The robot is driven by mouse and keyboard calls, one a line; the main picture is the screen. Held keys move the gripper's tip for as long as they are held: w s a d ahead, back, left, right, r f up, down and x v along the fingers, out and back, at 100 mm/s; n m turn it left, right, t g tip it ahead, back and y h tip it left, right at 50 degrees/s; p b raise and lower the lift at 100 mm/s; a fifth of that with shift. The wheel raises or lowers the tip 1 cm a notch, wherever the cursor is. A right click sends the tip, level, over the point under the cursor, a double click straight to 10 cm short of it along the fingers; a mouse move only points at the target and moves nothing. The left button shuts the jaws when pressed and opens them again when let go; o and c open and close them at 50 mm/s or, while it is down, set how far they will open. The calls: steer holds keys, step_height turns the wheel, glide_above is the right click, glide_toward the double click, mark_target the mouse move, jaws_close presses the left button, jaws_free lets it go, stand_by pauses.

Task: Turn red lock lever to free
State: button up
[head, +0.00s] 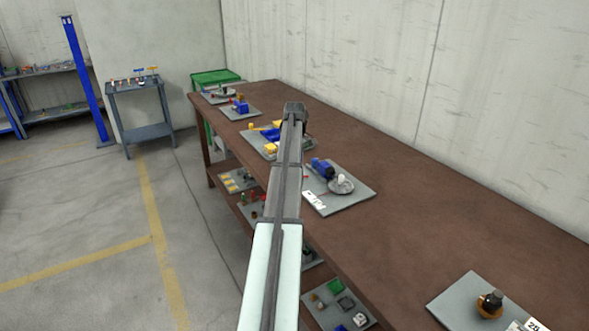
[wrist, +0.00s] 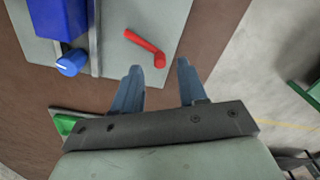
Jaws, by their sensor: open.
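The red lock lever (wrist: 145,47) shows in the wrist view. It is a slim arm lying on a grey plate (wrist: 115,12), with its thicker rounded end toward my gripper. My gripper (wrist: 160,68) is open and empty; its two blue-grey fingers point toward the plate's near edge. The lever's thick end appears between and just beyond the fingertips in the picture, and I see no clear contact. A blue block (wrist: 58,18) and a blue round knob (wrist: 71,62) sit left of the lever. In the head view my arm hides the fingers, and I cannot surely pick out the lever.
The brown bench (head: 430,210) holds several grey plates with small devices. A green item (wrist: 65,122) is lower left in the wrist view. Open floor (wrist: 275,60) lies beyond the bench edge.

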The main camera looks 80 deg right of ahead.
steer(key=shift+f, duration=1.2)
jaws_close()
